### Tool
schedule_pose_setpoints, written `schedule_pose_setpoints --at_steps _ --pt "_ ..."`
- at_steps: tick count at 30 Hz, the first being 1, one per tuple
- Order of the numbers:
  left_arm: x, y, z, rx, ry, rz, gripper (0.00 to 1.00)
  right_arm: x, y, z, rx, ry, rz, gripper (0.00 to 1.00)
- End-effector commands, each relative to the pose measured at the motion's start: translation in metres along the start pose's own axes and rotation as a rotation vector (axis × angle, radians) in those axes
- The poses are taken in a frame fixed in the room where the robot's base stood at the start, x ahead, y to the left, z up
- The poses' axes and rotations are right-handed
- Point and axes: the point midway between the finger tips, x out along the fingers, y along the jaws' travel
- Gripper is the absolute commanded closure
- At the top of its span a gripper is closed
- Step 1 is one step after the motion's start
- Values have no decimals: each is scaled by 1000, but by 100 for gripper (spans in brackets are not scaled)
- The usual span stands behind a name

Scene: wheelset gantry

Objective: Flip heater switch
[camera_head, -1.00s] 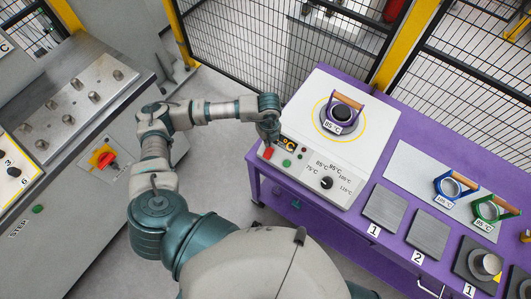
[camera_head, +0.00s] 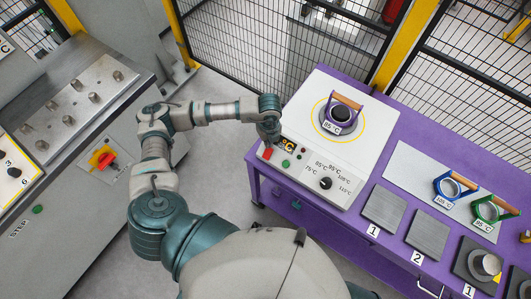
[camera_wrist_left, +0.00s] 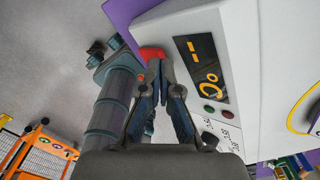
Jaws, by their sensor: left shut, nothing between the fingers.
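The heater (camera_head: 340,100) is a white box on a purple table, with a sloped control panel at its front. Its red switch (camera_head: 267,153) sits at the panel's left end and also shows in the left wrist view (camera_wrist_left: 151,53). My left gripper (camera_head: 269,141) is shut and empty, right by the red switch. In the left wrist view its fingertips (camera_wrist_left: 162,63) meet just at the switch and overlap its edge; I cannot tell whether they touch it. The switch's position is too small to read. My right gripper is out of view.
A purple-handled ring (camera_head: 341,113) stands on the heater's top. A dark knob (camera_head: 326,183) and small buttons are on the panel. Blue (camera_head: 446,188) and green (camera_head: 492,209) handled rings stand to the right. A wire fence runs behind; a grey console is at the left.

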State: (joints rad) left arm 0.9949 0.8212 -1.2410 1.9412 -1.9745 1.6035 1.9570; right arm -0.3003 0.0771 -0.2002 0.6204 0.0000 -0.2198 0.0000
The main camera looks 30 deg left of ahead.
Motion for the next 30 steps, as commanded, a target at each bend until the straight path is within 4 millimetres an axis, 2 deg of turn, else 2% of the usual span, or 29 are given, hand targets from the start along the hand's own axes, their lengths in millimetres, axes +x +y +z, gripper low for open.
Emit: schedule_pose_setpoints --at_steps 2,6,30 --pt "0 -1 -1 1 -1 0 100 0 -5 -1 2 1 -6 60" --pt "0 -1 -1 1 -1 0 100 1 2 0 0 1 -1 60" --pt "12 0 0 1 0 -1 100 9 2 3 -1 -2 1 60"
